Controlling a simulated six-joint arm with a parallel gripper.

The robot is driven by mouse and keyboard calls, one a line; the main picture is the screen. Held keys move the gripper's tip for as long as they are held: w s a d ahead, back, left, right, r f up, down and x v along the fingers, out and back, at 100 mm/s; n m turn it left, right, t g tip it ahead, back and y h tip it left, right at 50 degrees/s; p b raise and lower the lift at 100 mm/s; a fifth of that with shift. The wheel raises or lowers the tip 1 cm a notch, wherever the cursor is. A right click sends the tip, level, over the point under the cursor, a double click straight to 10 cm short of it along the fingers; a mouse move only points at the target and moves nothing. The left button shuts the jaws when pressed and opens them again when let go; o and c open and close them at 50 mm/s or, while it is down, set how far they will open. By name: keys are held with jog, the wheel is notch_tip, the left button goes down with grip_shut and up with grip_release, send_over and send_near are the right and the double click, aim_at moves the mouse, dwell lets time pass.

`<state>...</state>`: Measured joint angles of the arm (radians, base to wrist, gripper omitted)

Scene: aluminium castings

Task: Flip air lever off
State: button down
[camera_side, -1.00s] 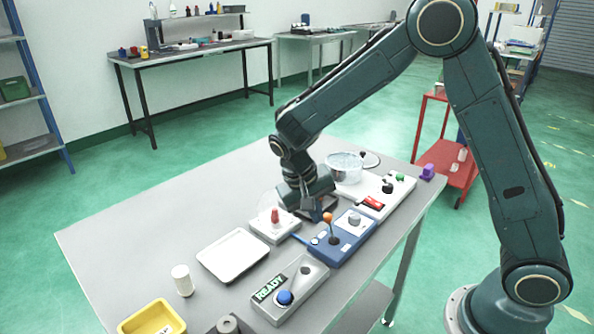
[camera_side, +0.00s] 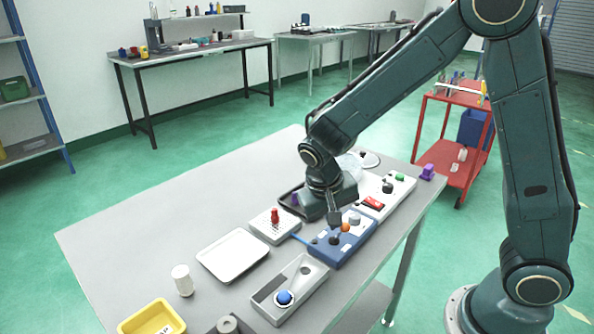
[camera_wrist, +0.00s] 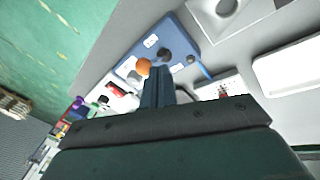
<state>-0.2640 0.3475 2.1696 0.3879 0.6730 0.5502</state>
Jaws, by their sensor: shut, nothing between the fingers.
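The lever has an orange ball (camera_side: 345,227) and stands on a blue box (camera_side: 343,246) on the grey table. It leans to the right in the side view. The ball (camera_wrist: 144,66) and the blue box (camera_wrist: 185,30) also show in the wrist view. My gripper (camera_side: 334,222) is shut and empty, pointing down just left of the ball. In the wrist view its shut fingers (camera_wrist: 157,75) lie right beside the ball; I cannot tell whether they touch it. A grey knob (camera_side: 354,219) on the same box is partly behind the gripper.
A white box with a red peg (camera_side: 275,216) stands left of the blue box. A grey box with a blue button (camera_side: 284,298) is in front. A white tray (camera_side: 233,255) lies to the left. A panel with a red switch (camera_side: 373,202) stands behind.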

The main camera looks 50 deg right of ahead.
jog(key=shift+r, duration=0.2)
jog(key=shift+r, duration=0.55)
jog(key=shift+w+r, duration=0.1)
dwell(0.3)
jog(key=s+a+r, duration=0.3)
jog(key=a+r, duration=0.3)
jog(key=r, duration=0.3)
jog(key=shift+s+a+r, duration=0.2)
jog(key=shift+s+r, duration=0.05)
jog(key=shift+s, duration=0.1)
jog(key=shift+d+r, duration=0.1)
jog(key=shift+d, duration=0.05)
dwell(0.4)
